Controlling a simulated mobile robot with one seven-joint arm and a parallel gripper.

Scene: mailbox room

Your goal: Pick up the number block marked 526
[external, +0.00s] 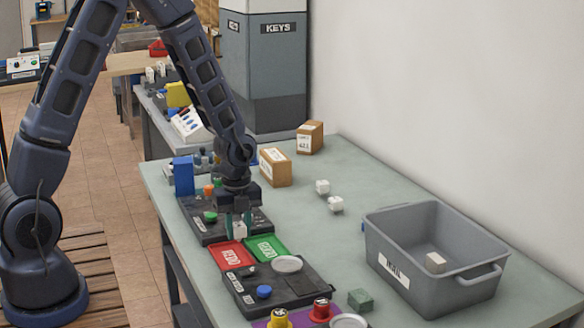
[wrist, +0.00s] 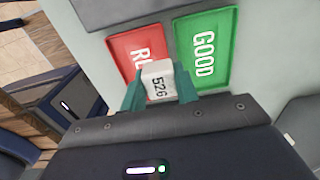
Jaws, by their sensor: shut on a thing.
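The number block marked 526 (wrist: 158,82) is a small white block, its number readable in the wrist view. My gripper (wrist: 160,92) has its two green fingers shut on the block, one on each side. In the external view my gripper (external: 239,224) points down, with the white block (external: 239,230) between its fingertips near the red and green trays. I cannot tell exactly how far the block is above the table.
A red tray (external: 231,256) and a green tray marked GOOD (wrist: 206,46) lie by the gripper. A dark panel with buttons (external: 245,290) is in front. Two white blocks (external: 322,187) and cardboard boxes (external: 275,167) stand behind. A grey bin (external: 400,235) stands right.

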